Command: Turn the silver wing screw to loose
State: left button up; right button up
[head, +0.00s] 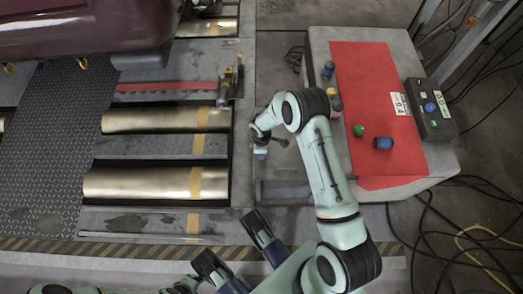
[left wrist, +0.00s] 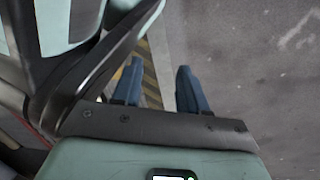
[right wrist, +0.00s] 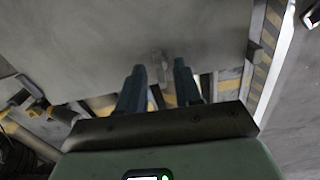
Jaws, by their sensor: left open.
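The silver wing screw (right wrist: 160,66) looks like the small pale piece on a flat grey panel (right wrist: 100,40) in the right wrist view; it is small and blurred, and its turn angle is unclear. My right gripper (right wrist: 159,68) is open, with its fingers on either side of that piece; contact cannot be made out. In the head view the right arm reaches over the middle, and its hand is mostly hidden. My left gripper (left wrist: 158,68) is open and empty over the floor and a striped edge. It also shows in the head view (head: 221,234), low in the middle.
Cables (head: 440,235) lie on the floor at the lower right.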

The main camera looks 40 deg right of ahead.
pick_arm(q)
jog(key=w+d+r+t+p, duration=0.1)
jog(key=w+r+t+p, duration=0.1)
jog(key=w+r+p, duration=0.2)
jog(key=w+r, duration=0.2)
jog(key=w, duration=0.1)
jog(key=shift+w+r+t, duration=0.2)
jog(key=shift+w+t, duration=0.15)
jog(key=shift+t, duration=0.05)
pick_arm(e)
notch_tip(320, 180, up, 13)
jog(key=shift+r, duration=0.2)
